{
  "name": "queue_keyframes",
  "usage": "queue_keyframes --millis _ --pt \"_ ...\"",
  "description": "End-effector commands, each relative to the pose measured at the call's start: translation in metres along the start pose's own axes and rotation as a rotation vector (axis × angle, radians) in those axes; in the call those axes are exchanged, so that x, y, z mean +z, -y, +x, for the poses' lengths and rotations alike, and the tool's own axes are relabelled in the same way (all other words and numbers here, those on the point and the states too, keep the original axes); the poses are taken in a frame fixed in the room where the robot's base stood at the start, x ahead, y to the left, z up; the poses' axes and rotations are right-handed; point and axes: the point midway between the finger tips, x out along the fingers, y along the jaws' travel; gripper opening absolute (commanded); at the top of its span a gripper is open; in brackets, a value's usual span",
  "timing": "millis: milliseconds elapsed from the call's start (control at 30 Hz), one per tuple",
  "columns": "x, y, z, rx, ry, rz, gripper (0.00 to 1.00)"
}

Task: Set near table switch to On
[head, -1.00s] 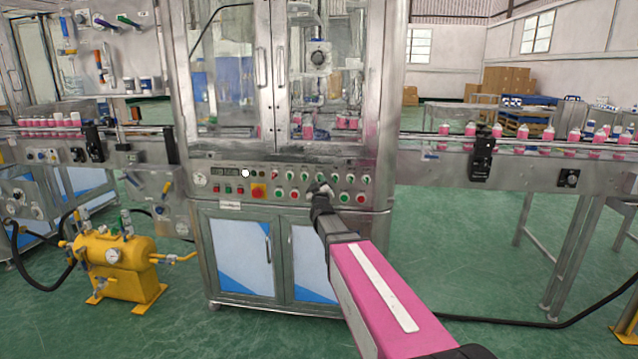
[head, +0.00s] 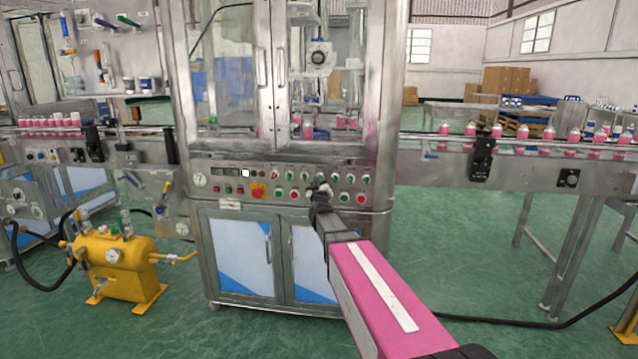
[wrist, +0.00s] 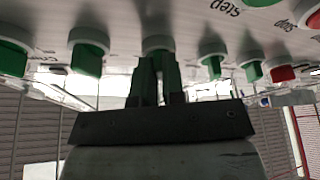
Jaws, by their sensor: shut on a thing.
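My gripper (head: 322,188) is at the control panel (head: 225,193) on the front of the steel machine. In the wrist view its two dark fingers (wrist: 157,85) are shut on a green switch knob (wrist: 158,52) with a pale round collar. The fingers cover most of this knob, and its label and set position cannot be read. Other green switch knobs stand on both sides of it, such as one to the left (wrist: 88,55) and one to the right (wrist: 211,62). In the head view the held knob is hidden behind the gripper.
Red buttons (wrist: 283,73) sit close by on the same panel. Glass doors (head: 235,80) are above the panel and cabinet doors (head: 240,255) below. A yellow tank (head: 115,265) stands on the floor at left.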

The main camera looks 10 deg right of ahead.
Motion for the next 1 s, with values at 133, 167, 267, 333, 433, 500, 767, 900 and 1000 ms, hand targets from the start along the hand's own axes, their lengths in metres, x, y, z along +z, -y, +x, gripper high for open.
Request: queue_keyframes --millis 133,167,267,333,433,500,767,900,1000 --pt "-0.0002 0.0015 0.0003 0.036 0.000 0.089 0.00" --pt "-0.0003 0.0019 0.0004 0.045 -0.001 0.109 0.00" --pt "-0.0006 0.0027 0.0005 0.078 -0.001 0.191 0.00" --pt "-0.0008 0.0029 0.0005 0.104 -0.001 0.252 0.00" --pt "-0.0008 0.0031 0.0007 0.141 -0.001 0.340 0.00" --pt "-0.0009 0.0036 0.0007 0.166 -0.001 0.402 0.00" --pt "-0.0016 0.0047 0.0009 0.256 -0.001 0.620 0.00" --pt "-0.0019 0.0048 0.0009 0.298 -0.001 0.719 0.00" --pt "-0.0021 0.0052 0.0008 0.322 -0.001 0.777 0.00"
